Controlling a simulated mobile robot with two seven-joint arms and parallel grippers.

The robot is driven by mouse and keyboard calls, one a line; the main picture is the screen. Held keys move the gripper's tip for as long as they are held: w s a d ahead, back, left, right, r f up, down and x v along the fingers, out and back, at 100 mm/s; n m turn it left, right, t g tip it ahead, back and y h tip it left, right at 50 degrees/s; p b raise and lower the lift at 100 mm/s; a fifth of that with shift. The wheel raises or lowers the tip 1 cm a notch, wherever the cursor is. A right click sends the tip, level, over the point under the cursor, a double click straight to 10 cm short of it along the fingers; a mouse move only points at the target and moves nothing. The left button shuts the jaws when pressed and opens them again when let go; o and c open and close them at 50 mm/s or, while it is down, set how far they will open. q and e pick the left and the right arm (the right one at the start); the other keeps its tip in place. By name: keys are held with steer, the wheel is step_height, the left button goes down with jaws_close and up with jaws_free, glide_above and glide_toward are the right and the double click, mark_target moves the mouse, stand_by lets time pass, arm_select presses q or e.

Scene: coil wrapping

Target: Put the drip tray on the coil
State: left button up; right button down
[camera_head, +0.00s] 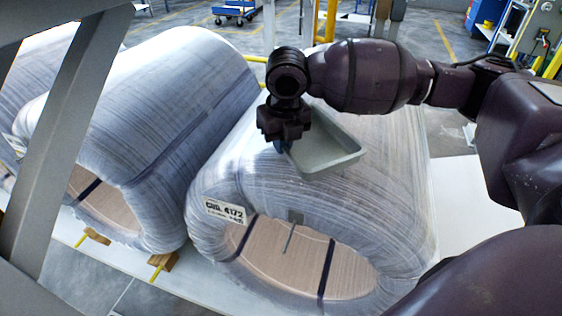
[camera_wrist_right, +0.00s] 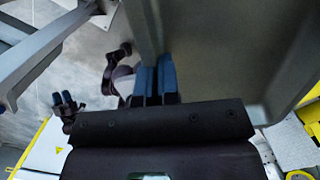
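The drip tray (camera_head: 330,150) is a shallow grey-green tray over the top of the front coil (camera_head: 225,180), which is wrapped and labelled. I cannot tell whether the tray touches the coil. My right gripper (camera_head: 281,145) is at the tray's left edge. In the right wrist view its blue fingers (camera_wrist_right: 155,80) are close together on the tray's rim, and the tray (camera_wrist_right: 225,50) fills the right side. My left gripper (camera_wrist_right: 63,100) is small in the right wrist view, with its fingers apart and empty; it does not show in the head view.
A second wrapped coil (camera_head: 165,95) stands to the left, with another behind it. Grey metal beams (camera_head: 65,130) cross the left foreground. Yellow posts (camera_head: 327,20) and a blue cart (camera_head: 235,10) are at the back. White floor lies right of the front coil.

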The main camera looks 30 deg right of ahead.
mark_target(282, 172)
step_height(282, 172, down, 6)
steer(key=shift+r+b, duration=0.2)
steer(key=shift+b, duration=0.35)
steer(key=shift+r, duration=0.1)
steer(key=c, duration=1.8)
jaws_free()
steer(key=o, duration=0.4)
steer(key=shift+o, duration=0.2)
